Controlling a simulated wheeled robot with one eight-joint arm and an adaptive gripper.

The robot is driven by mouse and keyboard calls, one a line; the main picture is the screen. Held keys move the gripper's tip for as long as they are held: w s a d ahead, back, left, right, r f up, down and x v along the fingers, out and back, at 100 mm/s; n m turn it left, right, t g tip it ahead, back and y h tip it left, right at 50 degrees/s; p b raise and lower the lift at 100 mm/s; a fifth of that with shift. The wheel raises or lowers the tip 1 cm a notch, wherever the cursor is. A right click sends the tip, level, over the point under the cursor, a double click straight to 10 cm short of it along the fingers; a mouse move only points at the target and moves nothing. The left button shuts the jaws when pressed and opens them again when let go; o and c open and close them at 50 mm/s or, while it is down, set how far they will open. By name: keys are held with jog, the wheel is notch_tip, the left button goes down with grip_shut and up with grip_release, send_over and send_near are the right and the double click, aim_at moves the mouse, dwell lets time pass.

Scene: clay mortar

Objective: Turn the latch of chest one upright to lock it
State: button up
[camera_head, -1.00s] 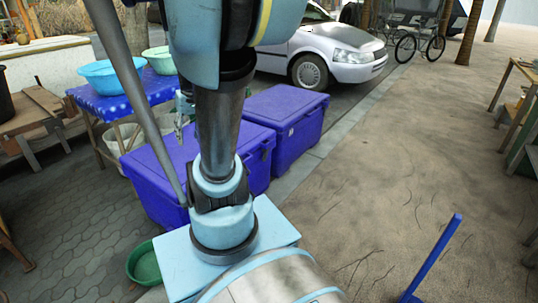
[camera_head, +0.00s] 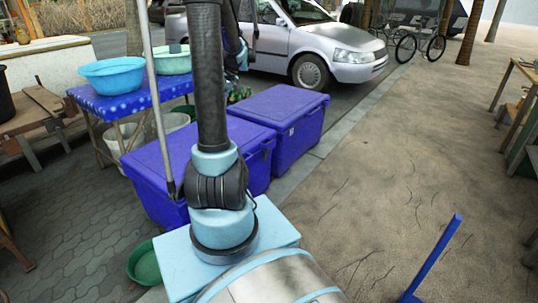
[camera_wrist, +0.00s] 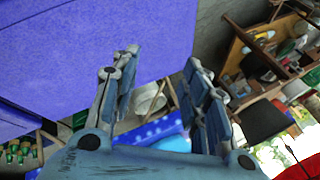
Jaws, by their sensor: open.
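Two blue-purple chests stand one behind the other in the head view, the near chest (camera_head: 160,172) and the far chest (camera_head: 283,108), both with lids down. I cannot tell which is chest one. No latch can be made out clearly, and my arm covers part of the near chest. In the wrist view, a blue-purple chest surface (camera_wrist: 110,35) fills the upper left, beyond the fingers. My gripper (camera_wrist: 162,68) is open, with nothing between its fingers.
A blue-clothed table (camera_head: 118,103) holding basins (camera_head: 112,74) stands left of the chests. A green basin (camera_head: 146,266) lies on the ground before them. Green bottles (camera_wrist: 18,153) show lower left in the wrist view. A silver car (camera_head: 335,45) stands behind. Sandy ground at right is mostly clear.

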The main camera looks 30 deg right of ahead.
jog(key=w+d+f+t+y, duration=0.1)
jog(key=w+d+f, duration=0.1)
jog(key=d+f, duration=0.5)
jog(key=w+d+f+t, duration=0.1)
jog(key=w+d+f, duration=0.15)
jog(key=d, duration=0.75)
jog(key=w+d+f+t+y, duration=0.1)
jog(key=w+d+f+t, duration=0.1)
jog(key=d+f, duration=0.5)
jog(key=s+d+f+t, duration=0.1)
jog(key=s+d+f, duration=0.1)
jog(key=d+f, duration=0.3)
jog(key=s+d+f+t, duration=0.15)
jog(key=d+f, duration=0.25)
jog(key=d, duration=0.4)
jog(key=n+t, duration=0.1)
jog(key=t, duration=0.1)
send_near(267, 152)
jog(key=x, duration=0.8)
jog(key=shift+w+d+f, duration=0.2)
jog(key=shift+w+d, duration=0.05)
jog(key=shift+w, duration=0.25)
grip_shut()
